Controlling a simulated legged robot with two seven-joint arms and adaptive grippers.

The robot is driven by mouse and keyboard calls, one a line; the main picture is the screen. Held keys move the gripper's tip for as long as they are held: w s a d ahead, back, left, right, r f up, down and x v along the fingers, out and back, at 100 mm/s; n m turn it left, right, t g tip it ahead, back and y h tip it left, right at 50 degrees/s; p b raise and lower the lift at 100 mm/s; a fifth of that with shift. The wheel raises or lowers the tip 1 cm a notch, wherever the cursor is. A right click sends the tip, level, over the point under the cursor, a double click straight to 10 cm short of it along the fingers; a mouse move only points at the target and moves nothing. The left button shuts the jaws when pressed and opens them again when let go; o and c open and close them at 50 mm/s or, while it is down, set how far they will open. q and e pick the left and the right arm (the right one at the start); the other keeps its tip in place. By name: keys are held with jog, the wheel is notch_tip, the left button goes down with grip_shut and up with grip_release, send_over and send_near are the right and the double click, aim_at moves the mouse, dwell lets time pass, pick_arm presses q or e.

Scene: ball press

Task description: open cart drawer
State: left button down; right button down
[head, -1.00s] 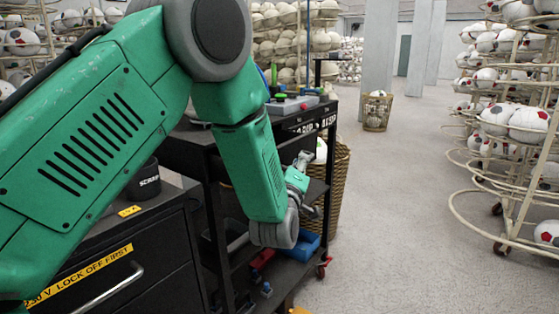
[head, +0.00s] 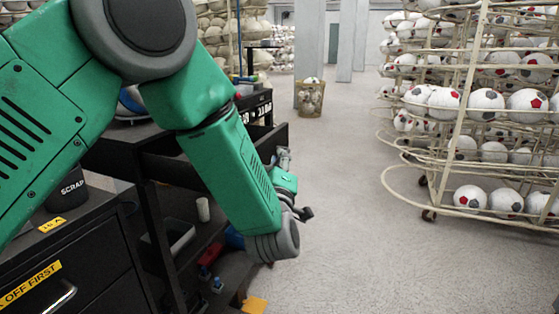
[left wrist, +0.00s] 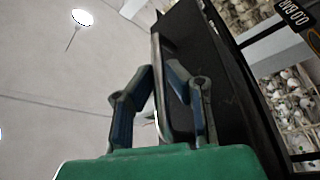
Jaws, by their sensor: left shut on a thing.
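The black cart (head: 148,205) stands at left centre in the head view, partly behind my green left arm. Its drawer front (head: 273,138) stands out to the right of the cart's labelled edge, so the drawer is pulled out. My left gripper (head: 288,182) is at the drawer front. In the left wrist view, the fingers of my left gripper (left wrist: 160,74) are shut on the drawer handle (left wrist: 160,110), a thin bar running between them along the dark drawer front (left wrist: 178,38). My arm hides most of the drawer's inside. My right gripper is not in view.
A black cabinet (head: 95,262) with a scrap cup (head: 68,190) stands at the near left. A ball rack (head: 455,120) stands on the right and a basket of balls (head: 310,98) at the back. The grey floor (head: 350,220) between is clear.

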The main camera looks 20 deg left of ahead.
pick_arm(q)
jog(key=shift+a+f, duration=0.35)
jog(key=shift+a, duration=0.05)
jog(key=c, duration=1.6)
grip_release()
jog(key=shift+a, duration=0.1)
jog(key=shift+d+r, duration=0.25)
jog(key=shift+d, duration=0.5)
jog(key=v, duration=1.2)
jog(key=shift+a, duration=0.25)
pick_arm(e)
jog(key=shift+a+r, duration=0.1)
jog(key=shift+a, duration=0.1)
